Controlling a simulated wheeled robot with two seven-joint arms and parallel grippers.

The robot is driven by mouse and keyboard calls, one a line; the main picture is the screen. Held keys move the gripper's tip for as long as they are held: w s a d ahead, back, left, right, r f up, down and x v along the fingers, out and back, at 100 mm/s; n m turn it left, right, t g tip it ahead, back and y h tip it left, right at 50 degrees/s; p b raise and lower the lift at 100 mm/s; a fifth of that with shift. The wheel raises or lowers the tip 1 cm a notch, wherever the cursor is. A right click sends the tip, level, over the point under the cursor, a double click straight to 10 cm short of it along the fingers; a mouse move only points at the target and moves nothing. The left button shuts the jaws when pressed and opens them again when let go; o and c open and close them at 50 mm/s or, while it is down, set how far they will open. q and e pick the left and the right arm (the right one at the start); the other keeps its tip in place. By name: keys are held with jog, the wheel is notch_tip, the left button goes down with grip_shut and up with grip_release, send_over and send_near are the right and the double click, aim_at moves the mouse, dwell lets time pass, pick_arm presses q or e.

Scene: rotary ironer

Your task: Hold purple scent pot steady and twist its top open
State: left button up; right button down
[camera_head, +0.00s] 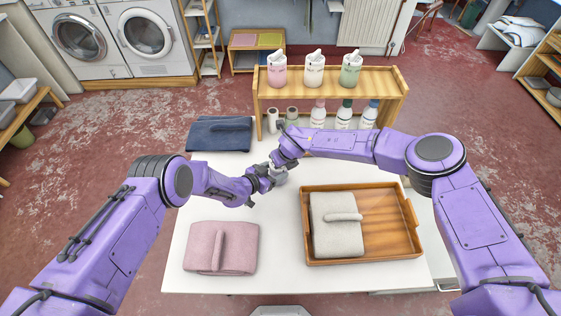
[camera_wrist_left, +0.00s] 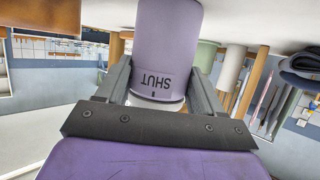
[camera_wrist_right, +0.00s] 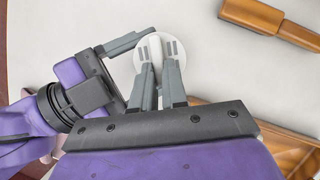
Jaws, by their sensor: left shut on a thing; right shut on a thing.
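The purple scent pot (camera_wrist_left: 166,38) fills the middle of the left wrist view, with the word SHUT and a small mark on its side. My left gripper (camera_head: 272,177) is shut around its body, one finger on each side. In the right wrist view the pot's round white top (camera_wrist_right: 182,62) shows from above, with a raised ridge across it. My right gripper (camera_wrist_right: 158,68) is shut on that ridge. In the head view the two grippers meet over the table and mostly hide the pot.
The white table (camera_head: 280,240) holds a folded pink towel (camera_head: 222,248), a dark blue folded cloth (camera_head: 220,134) and a wooden tray (camera_head: 385,255) with a grey towel (camera_head: 330,235). Behind is a wooden shelf (camera_head: 390,82) with pink, white and green dispensers and several bottles.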

pick_arm(q)
jog(key=shift+w+a, duration=0.1)
jog(key=shift+a, duration=0.1)
pick_arm(e)
jog(key=shift+d+n, duration=0.1)
jog(key=shift+n, duration=0.5)
pick_arm(q)
jog(key=shift+d, duration=0.1)
pick_arm(e)
jog(key=c, duration=1.1)
grip_release()
jog(key=shift+c, duration=0.2)
jog(key=v, duration=1.2)
jog(key=shift+d, duration=0.25)
jog(key=shift+w, duration=0.15)
pick_arm(q)
jog(key=o, duration=1.3)
jog(key=shift+c, duration=0.2)
